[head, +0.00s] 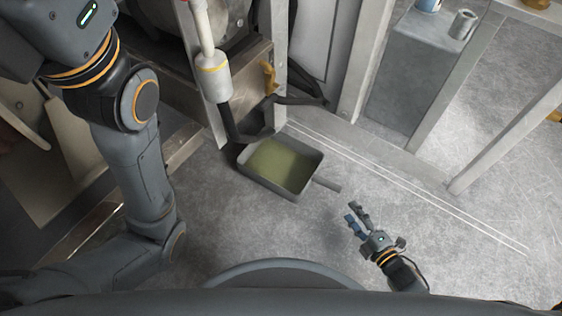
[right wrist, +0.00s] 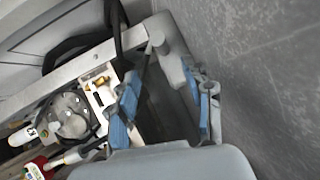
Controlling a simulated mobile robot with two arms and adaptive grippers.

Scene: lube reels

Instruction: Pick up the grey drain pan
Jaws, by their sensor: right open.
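The grey drain pan (head: 264,184) sits on the floor near the middle of the head view, with a shallow layer of greenish liquid inside. Its short grey handle (head: 326,184) points right, toward my right gripper. My right gripper (head: 356,216) is open and empty, to the lower right of the handle and apart from it. In the right wrist view the blue-padded fingers (right wrist: 160,100) are spread. A grey piece shows beyond them there, and I cannot tell whether it is the pan's handle. My left arm comes in from the left; its gripper is not visible.
A white and yellow hose end (head: 214,78) hangs over the pan's back left, with a dark hose (head: 232,126) below it. A metal frame post (head: 278,60) stands behind the pan. A grey cabinet (head: 410,75) stands at the back right.

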